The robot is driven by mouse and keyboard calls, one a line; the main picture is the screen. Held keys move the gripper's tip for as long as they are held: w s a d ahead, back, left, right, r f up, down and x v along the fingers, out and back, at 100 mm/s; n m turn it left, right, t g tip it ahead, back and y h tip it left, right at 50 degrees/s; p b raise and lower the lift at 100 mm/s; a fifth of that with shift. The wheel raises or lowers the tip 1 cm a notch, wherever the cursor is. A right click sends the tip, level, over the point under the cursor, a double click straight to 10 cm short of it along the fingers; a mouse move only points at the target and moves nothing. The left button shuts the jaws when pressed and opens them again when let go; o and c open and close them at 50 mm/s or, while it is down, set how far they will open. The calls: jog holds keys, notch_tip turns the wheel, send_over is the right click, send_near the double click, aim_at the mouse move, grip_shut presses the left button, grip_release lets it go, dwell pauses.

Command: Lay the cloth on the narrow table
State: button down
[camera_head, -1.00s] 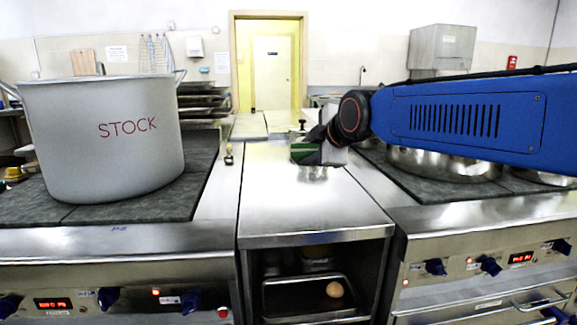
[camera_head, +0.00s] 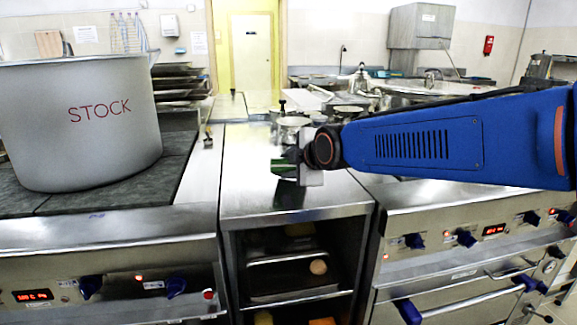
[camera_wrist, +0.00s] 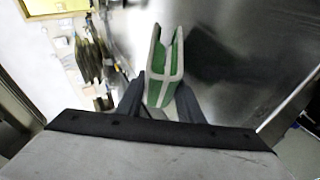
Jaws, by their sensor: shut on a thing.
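The cloth is green with pale stripes and looks folded. In the wrist view the cloth (camera_wrist: 166,72) stands between the two dark fingers of my gripper (camera_wrist: 160,100), which is shut on it. In the head view my gripper (camera_head: 284,167) holds the cloth (camera_head: 284,167) above the narrow table (camera_head: 250,185), a steel counter between two cooking ranges. A dark reflection shows on the steel below. I cannot tell the exact gap between cloth and table top.
A large pot marked STOCK (camera_head: 90,125) stands on the left range. Small pots (camera_head: 292,128) stand at the table's far end. A brush-like item (camera_head: 208,138) lies left of the table. An open shelf below holds a tray (camera_head: 290,276) with a round item. The table's front part is bare.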

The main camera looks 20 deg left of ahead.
jog(key=c, duration=1.2)
grip_release()
jog(key=shift+f, duration=0.1)
jog(key=v, duration=1.2)
jog(key=shift+d, duration=0.15)
